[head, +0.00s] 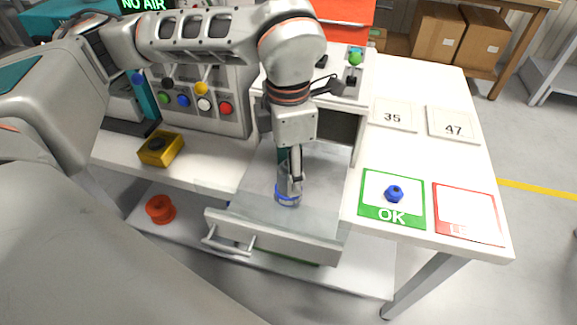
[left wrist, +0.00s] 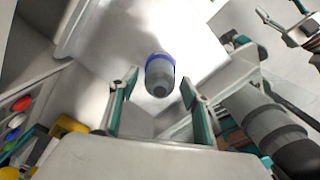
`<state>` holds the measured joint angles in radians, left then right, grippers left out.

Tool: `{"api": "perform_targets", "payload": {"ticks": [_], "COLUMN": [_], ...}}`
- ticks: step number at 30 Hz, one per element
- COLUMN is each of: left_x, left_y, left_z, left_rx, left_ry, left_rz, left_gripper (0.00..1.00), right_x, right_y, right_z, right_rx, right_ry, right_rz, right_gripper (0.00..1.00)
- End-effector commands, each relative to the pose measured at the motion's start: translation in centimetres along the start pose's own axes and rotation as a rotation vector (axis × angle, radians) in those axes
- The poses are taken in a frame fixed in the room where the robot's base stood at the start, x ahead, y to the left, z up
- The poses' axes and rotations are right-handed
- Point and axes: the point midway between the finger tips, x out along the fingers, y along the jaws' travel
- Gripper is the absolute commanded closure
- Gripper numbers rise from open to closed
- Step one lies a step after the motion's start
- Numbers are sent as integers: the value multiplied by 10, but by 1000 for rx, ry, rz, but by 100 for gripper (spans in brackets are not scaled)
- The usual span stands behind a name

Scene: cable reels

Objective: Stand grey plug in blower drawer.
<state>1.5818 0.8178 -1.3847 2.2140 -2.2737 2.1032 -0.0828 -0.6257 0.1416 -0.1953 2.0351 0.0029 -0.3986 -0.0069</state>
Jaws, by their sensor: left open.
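The grey plug (head: 288,190) with a blue band is in the blower drawer (head: 325,215), which is pulled out. It looks upright, with the blue band near its lower end. In the left wrist view the plug (left wrist: 160,76) shows between and beyond the fingertips, with clear gaps on both sides. My left gripper (head: 291,168) is open, pointing down just over the plug and partly hiding it.
A green OK card (head: 375,213) holds a blue piece (head: 394,194). A red-edged card (head: 468,213) lies beside it, with number plates 35 (head: 393,115) and 47 (head: 453,124) behind. A yellow box (head: 161,149) and a red reel (head: 160,209) are at left.

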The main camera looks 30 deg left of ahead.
Motion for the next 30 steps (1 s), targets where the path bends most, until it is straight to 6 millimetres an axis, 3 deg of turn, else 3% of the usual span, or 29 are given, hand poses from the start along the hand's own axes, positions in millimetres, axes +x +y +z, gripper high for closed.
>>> {"api": "perform_targets", "payload": {"ticks": [5, 15, 21, 30], "left_x": [-13, -81, -111, -124], "left_y": [1, 1, 0, 0], "left_z": [1, 1, 0, 0], "left_rx": [-1, 0, 0, 0], "left_ry": [-3, -5, -2, 0], "left_rz": [3, 5, 2, 0], "left_gripper": [52, 52, 52, 52], "right_x": [-1, -3, -5, -9], "right_y": [2, 2, -1, -5], "right_z": [-5, -13, -11, -6], "right_rx": [0, 8, 12, 17], "right_ry": [7, 13, 6, -2], "right_rz": [2, 0, -7, -12], "right_gripper": [50, 50, 50, 50]}}
